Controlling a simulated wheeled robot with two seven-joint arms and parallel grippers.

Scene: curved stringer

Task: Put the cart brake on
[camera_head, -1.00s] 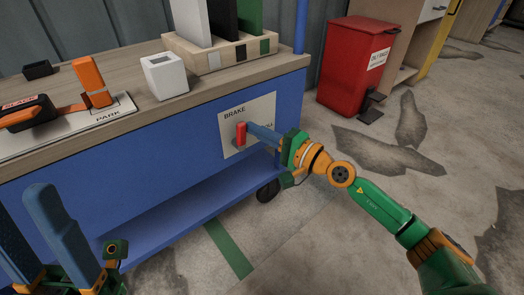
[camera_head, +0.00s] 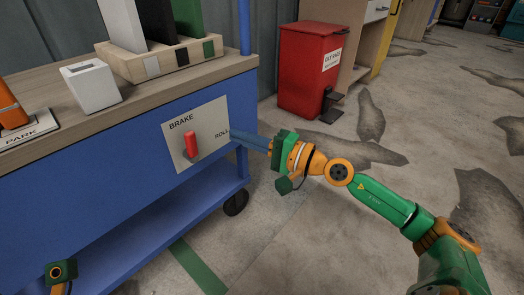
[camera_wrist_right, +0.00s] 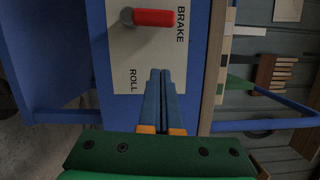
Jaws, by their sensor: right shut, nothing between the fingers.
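The cart's brake plate (camera_head: 211,115) is a pale panel on the blue cart side, marked BRAKE at upper left and ROLL at right. Its red lever (camera_head: 191,143) stands upright from a grey pivot, its tip toward the word BRAKE. The lever also shows in the right wrist view (camera_wrist_right: 153,17), pointing to BRAKE and away from ROLL. My right gripper (camera_head: 235,138) is shut and empty, its blue fingertips (camera_wrist_right: 160,73) by the plate's ROLL end, apart from the lever. Only a small green and orange part of my left arm shows at lower left; its fingers are out of view.
The blue cart (camera_head: 90,165) has a wooden top with a white block (camera_head: 93,87) and a slotted wooden holder (camera_head: 160,62). A cart wheel (camera_head: 236,203) is below my right gripper. A red bin (camera_head: 305,75) stands behind.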

